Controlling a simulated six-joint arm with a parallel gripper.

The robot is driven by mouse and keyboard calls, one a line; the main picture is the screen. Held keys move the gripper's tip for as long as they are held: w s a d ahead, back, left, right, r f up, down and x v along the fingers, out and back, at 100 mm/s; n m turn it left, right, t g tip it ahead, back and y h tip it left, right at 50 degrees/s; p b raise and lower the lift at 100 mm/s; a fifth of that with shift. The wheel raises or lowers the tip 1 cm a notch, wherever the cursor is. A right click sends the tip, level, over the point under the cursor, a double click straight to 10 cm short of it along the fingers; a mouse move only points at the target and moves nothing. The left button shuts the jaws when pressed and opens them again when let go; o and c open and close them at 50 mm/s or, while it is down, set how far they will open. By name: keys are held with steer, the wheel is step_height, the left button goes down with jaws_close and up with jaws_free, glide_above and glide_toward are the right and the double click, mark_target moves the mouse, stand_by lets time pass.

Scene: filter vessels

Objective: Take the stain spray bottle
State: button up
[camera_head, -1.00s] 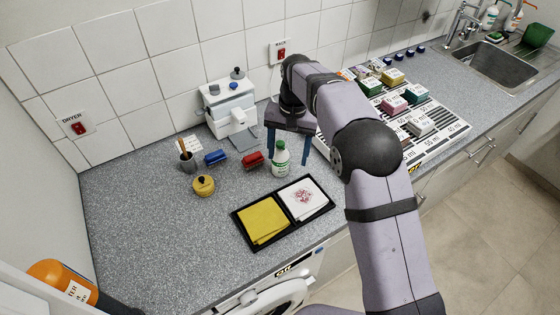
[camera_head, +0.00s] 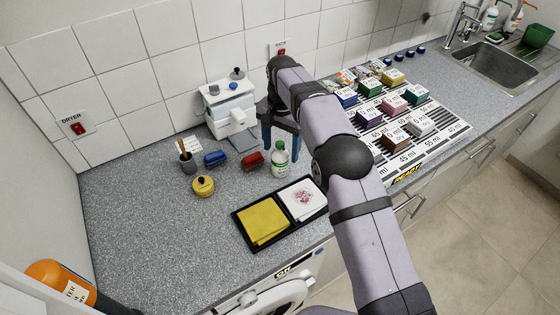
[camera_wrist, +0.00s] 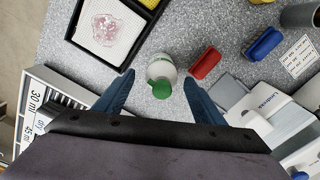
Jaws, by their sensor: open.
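The stain spray bottle (camera_head: 280,160) is white with a green cap and a green label. It stands upright on the grey counter, behind the black tray (camera_head: 238,225). In the wrist view the bottle (camera_wrist: 160,70) shows from above, with its green cap toward me. My gripper (camera_wrist: 158,88) is open, its two blue fingers apart on either side of the bottle's position in that view.
A red brush (camera_head: 253,160) and a blue brush (camera_head: 215,158) lie left of the bottle. A white machine (camera_head: 229,108) stands behind. The left counter is clear.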

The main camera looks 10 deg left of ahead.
mark_target(280, 159)
steer(key=shift+a+f+p, duration=0.15)
steer(key=shift+f+p, duration=1.25)
steer(key=shift+f, duration=1.2)
steer(key=c, duration=1.5)
steer(key=shift+o, duration=0.2)
steer(key=shift+r, duration=0.1)
steer(key=shift+r, duration=0.1)
step_height(280, 159, up, 10)
steer(key=shift+f+b, duration=0.1)
steer(key=shift+b, duration=1.1)
